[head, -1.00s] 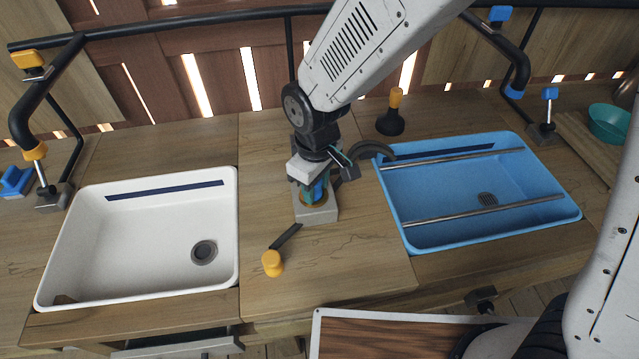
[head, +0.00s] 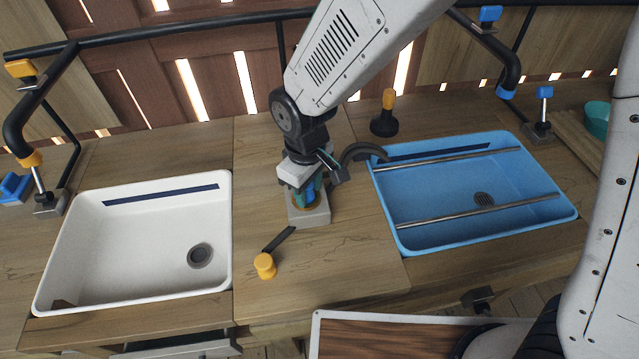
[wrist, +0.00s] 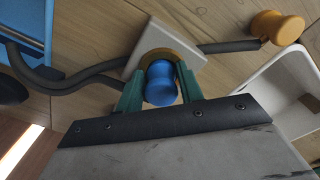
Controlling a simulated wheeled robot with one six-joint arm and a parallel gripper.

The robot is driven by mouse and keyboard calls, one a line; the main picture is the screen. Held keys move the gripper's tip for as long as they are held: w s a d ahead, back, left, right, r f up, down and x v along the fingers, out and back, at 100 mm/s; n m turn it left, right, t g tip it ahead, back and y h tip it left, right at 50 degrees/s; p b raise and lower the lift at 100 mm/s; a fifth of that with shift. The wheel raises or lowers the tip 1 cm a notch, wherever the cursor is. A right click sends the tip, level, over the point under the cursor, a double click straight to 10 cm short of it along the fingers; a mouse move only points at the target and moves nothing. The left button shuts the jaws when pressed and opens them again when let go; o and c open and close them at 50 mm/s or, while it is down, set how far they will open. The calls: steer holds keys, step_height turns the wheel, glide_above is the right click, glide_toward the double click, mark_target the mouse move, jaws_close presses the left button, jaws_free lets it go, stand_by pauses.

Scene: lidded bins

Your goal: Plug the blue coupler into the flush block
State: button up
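The blue coupler (wrist: 160,84) is between the two green fingers of my gripper (wrist: 161,92) in the wrist view, with a finger against each side. It stands over the brass ring (wrist: 176,54) on the pale grey flush block (wrist: 186,42). In the head view my gripper (head: 310,194) is pointing down at the block (head: 312,217), and the coupler (head: 312,196) shows only partly between the fingers. The coupler's lower end is hidden, so I cannot tell how deep it sits in the ring.
A white basin (head: 130,245) lies left and a blue basin (head: 440,215) with two metal bars lies right. A yellow-ended dark handle (head: 265,264) is in front of the block. A dark curved hose (head: 362,151) and a yellow-topped black object (head: 385,118) are close on the right.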

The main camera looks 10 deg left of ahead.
steer(key=shift+o, duration=0.5)
steer(key=a+r, duration=0.1)
steer(key=r, duration=0.1)
steer(key=shift+s+a+r, duration=0.2)
steer(key=shift+a+r, duration=0.1)
steer(key=shift+a, duration=0.05)
steer(key=r, duration=0.1)
steer(key=d+r, duration=0.2)
steer(key=r, duration=0.1)
steer(key=shift+w, duration=0.2)
steer(key=shift+r, duration=0.7)
